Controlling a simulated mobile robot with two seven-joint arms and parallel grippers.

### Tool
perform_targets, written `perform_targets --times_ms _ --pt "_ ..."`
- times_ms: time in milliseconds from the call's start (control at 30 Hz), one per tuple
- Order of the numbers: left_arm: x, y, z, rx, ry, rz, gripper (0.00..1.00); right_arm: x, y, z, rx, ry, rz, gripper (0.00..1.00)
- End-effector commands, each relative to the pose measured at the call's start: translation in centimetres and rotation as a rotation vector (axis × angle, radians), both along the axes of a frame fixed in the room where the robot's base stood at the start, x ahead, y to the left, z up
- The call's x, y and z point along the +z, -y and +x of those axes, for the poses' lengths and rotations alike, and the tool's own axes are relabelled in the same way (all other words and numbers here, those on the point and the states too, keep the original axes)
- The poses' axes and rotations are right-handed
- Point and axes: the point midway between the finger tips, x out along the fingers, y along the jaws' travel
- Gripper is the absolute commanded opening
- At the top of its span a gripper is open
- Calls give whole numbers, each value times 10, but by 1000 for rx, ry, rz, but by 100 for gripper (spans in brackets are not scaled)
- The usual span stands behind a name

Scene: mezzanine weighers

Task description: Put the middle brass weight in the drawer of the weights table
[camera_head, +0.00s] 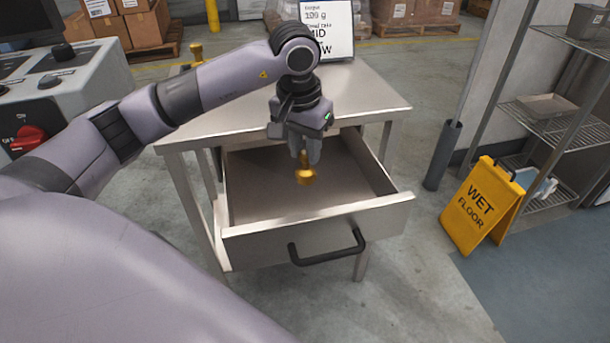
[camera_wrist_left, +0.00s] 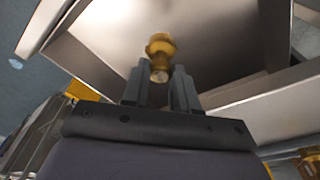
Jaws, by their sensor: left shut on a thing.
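The weights table (camera_head: 372,98) stands in front of me with its drawer (camera_head: 262,244) pulled open; the part of the drawer floor that shows is bare. My left gripper (camera_head: 306,160) points down over the open drawer and is shut on a brass weight (camera_head: 306,176). The weight hangs below the fingertips; I cannot tell its exact height above the drawer floor. In the left wrist view the weight (camera_wrist_left: 160,46) sits between the fingers of my left gripper (camera_wrist_left: 160,78), with the drawer behind it. My right gripper is not in view.
Another brass weight (camera_head: 196,52) stands at the table's back left, partly behind my arm. A partly hidden sign card (camera_head: 340,32) stands at the table's back. A yellow wet floor sign (camera_head: 481,208) and wire shelves (camera_head: 565,120) are at right. A grey console (camera_head: 60,88) is at left.

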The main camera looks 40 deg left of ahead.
Motion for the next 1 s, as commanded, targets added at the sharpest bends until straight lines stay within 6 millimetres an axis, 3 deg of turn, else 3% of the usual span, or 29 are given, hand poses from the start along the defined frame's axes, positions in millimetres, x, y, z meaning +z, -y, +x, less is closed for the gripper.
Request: perform_targets --times_ms 533,900,933,1000 --pt "-63 0 0 -1 0 -1 0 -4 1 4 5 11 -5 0" --pt "-69 0 0 -1 3 0 0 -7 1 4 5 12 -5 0" --pt "-69 0 0 -1 2 0 35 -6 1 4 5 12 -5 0" --pt "-68 0 0 -1 2 0 54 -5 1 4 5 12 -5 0"
